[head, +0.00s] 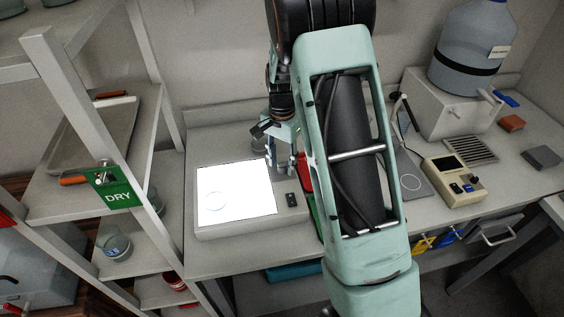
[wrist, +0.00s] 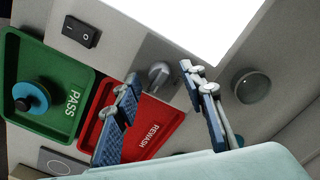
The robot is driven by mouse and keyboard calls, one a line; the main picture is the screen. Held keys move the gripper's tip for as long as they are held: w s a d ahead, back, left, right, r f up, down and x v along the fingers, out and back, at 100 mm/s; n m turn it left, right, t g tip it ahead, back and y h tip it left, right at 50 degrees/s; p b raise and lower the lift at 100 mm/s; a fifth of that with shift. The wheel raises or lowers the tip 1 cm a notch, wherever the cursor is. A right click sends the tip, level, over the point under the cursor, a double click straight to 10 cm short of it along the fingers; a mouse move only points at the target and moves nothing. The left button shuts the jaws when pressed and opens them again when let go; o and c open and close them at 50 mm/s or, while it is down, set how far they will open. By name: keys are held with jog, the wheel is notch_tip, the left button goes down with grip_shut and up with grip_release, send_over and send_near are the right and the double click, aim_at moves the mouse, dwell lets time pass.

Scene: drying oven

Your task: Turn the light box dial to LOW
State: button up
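The light box (head: 245,220) is a pale box on the bench with a bright white panel (head: 235,192), which also fills the top of the wrist view (wrist: 200,22). Its dial (wrist: 159,73) is a small grey knob on a grey plate in the wrist view. My gripper (wrist: 162,78) is open, with one finger on each side of the dial and visible gaps between. I cannot tell how deep the fingertips reach or which setting the dial points to. In the head view my gripper (head: 284,160) stands over the box's back right corner and hides the dial.
A black rocker switch (wrist: 80,32) sits on the box. A green PASS tray (wrist: 38,125) and a red REWASH tray (wrist: 145,130) lie close beside it. A round glass item (wrist: 251,87) stands behind the box.

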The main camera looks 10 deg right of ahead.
jog(key=shift+f, duration=0.4)
jog(key=shift+c, duration=0.4)
grip_shut()
